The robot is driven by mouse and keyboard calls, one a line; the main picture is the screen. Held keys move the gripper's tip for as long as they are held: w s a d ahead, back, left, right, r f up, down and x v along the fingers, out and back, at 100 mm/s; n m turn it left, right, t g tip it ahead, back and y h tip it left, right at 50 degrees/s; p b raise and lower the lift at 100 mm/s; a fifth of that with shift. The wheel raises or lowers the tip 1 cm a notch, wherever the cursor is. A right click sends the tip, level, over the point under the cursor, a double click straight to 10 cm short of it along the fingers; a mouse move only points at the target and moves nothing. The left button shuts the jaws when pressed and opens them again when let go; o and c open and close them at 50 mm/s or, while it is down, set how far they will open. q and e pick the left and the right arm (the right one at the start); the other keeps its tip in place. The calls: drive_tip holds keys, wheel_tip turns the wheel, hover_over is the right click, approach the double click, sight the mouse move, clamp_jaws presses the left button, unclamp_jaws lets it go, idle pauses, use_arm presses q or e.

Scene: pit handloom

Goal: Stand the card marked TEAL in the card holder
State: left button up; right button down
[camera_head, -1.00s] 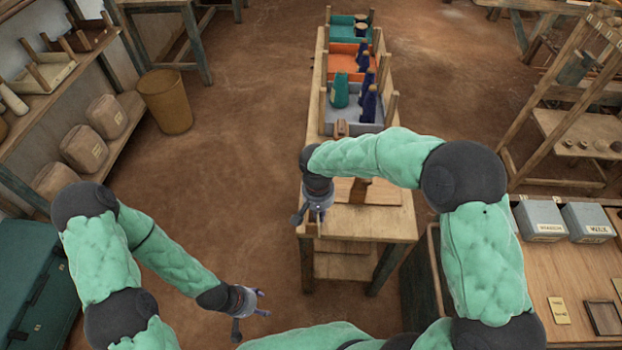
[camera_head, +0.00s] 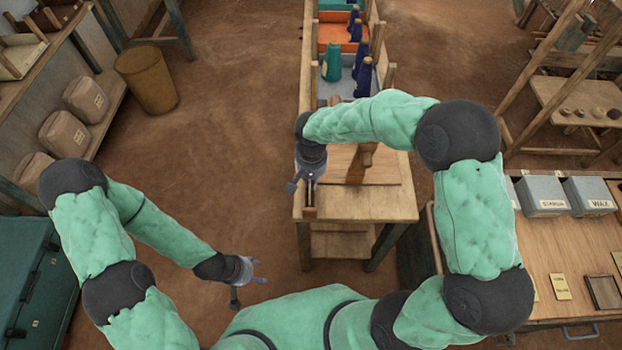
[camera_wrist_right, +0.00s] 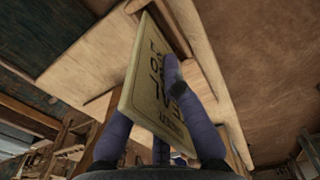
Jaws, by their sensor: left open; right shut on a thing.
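My right gripper (camera_head: 309,182) is over the left edge of the small wooden table. In the right wrist view it is shut on a cream card (camera_wrist_right: 150,85) with dark lettering. Purple fingers cover part of the lettering, so I cannot read its word for sure. A wooden piece with a dark recess (camera_wrist_right: 172,28) is close to the card's far end; I cannot tell whether it is the card holder or whether the card touches it. My left gripper (camera_head: 248,271) is open and empty over the floor.
The wooden table (camera_head: 385,202) has a board on top. Behind it a grey tray (camera_head: 338,88) holds teal and dark blue cones, with an orange tray (camera_head: 335,38) beyond. The right-hand bench (camera_head: 520,260) carries grey boxes. Open floor lies left of the table.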

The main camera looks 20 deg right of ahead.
drive_tip(key=shift+f+b, duration=1.6)
drive_tip(key=shift+f, duration=0.75)
drive_tip(key=c, duration=1.3)
unclamp_jaws()
drive_tip(key=shift+r, duration=0.1)
wheel_tip(320, 180, up, 12)
drive_tip(key=shift+f, duration=0.1)
